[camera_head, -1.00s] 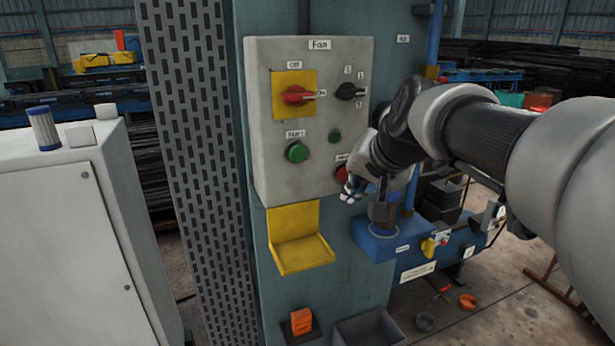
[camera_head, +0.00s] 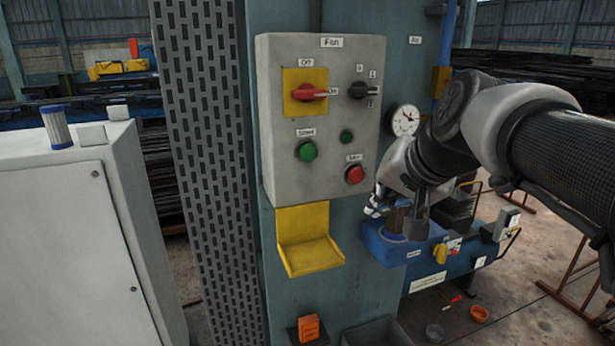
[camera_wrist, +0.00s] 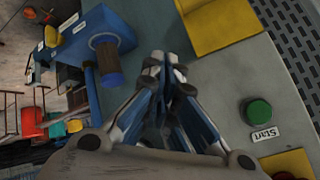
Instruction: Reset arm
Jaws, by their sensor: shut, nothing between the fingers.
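My gripper (camera_head: 374,203) hangs to the lower right of the grey Fan control box (camera_head: 266,130), in front of the teal panel. Its fingers are shut with nothing between them. In the wrist view the closed fingers (camera_wrist: 164,66) point up the picture, apart from the box's green button (camera_wrist: 258,111). In the head view the box has a red-handled switch (camera_head: 308,93) on a yellow plate, a black selector (camera_head: 361,90), a green Start button (camera_head: 307,151) and a red button (camera_head: 355,174). My arm enters from the right.
A yellow tray (camera_head: 308,244) sits below the box. A blue unit (camera_head: 385,247) with a brown-topped post stands close by my gripper. A pressure gauge (camera_head: 404,119) is on the panel behind my arm. A grey cabinet (camera_head: 70,240) stands at the left.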

